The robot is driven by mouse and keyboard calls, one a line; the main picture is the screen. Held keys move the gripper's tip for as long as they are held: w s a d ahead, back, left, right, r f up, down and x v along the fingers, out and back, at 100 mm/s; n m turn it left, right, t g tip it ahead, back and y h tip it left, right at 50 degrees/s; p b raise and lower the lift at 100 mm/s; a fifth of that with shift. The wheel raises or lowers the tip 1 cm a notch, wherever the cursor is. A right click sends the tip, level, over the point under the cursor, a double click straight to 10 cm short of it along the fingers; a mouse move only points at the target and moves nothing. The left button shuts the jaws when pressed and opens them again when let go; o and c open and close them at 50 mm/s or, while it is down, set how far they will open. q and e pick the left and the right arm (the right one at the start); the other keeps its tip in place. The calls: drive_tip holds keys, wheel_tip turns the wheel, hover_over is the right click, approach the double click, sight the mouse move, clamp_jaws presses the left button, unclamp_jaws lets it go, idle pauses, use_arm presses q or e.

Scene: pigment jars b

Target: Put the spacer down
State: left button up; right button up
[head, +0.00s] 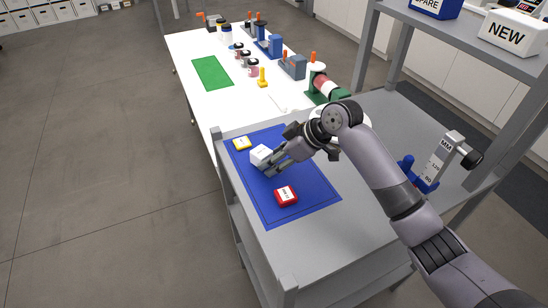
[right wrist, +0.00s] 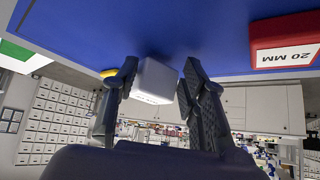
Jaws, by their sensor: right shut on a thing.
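The white spacer (head: 260,156) is a small block between the fingers of my right gripper (head: 272,166). It also shows in the right wrist view (right wrist: 153,80), between the two dark fingers (right wrist: 158,68), with faint lettering on one face. The gripper is shut on it. The spacer is over the blue mat (head: 250,187), at or just above its surface; I cannot tell whether it touches. A yellow block (head: 242,143) lies behind it on the mat. A red block (head: 286,196) marked 20 MM lies in front of it. My left gripper is not in view.
The mat lies on a grey cart (head: 282,247) against a white table (head: 204,107) holding a green mat (head: 212,72), jars and blue stands. A height gauge (head: 438,160) stands right of my arm, beneath a grey shelf (head: 480,58). The mat's left and front parts are clear.

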drive_tip(key=shift+f, duration=0.2)
drive_tip(key=shift+s+f, duration=0.15)
drive_tip(key=shift+f, duration=0.25)
drive_tip(key=o, duration=1.6)
drive_tip(key=shift+f, duration=0.25)
drive_tip(key=shift+d, duration=0.1)
drive_tip(key=shift+r, duration=0.1)
drive_tip(key=shift+r, duration=0.6)
drive_tip(key=b+v, duration=0.1)
drive_tip(key=v, duration=1.1)
drive_tip(key=shift+r+b, duration=0.15)
drive_tip(key=shift+b, duration=0.2)
